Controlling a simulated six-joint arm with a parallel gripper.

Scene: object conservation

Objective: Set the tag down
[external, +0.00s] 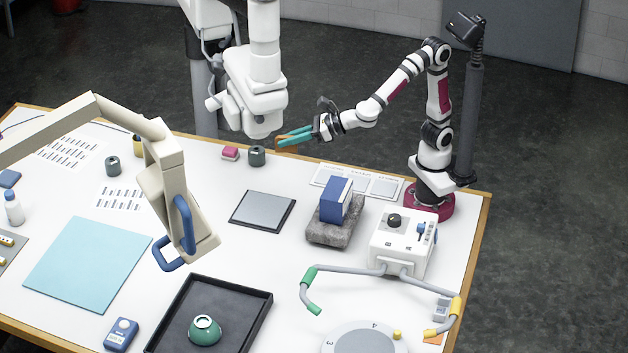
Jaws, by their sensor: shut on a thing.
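My gripper (297,136), with teal fingers, is at the back of the table, left of my arm's maroon base. It is shut on a small brown-orange piece, which I take to be the tag (287,143). Only a little of the tag shows between and below the fingers. It appears held above the table's back edge, but its exact height cannot be told from this view.
A dark grey cylinder (256,156) and a pink block (230,153) stand near the gripper. A white hanging device (255,90) is just left of it. A grey plate (263,210) and a blue box (336,200) on a grey block (322,233) lie in front. White table shows between them.

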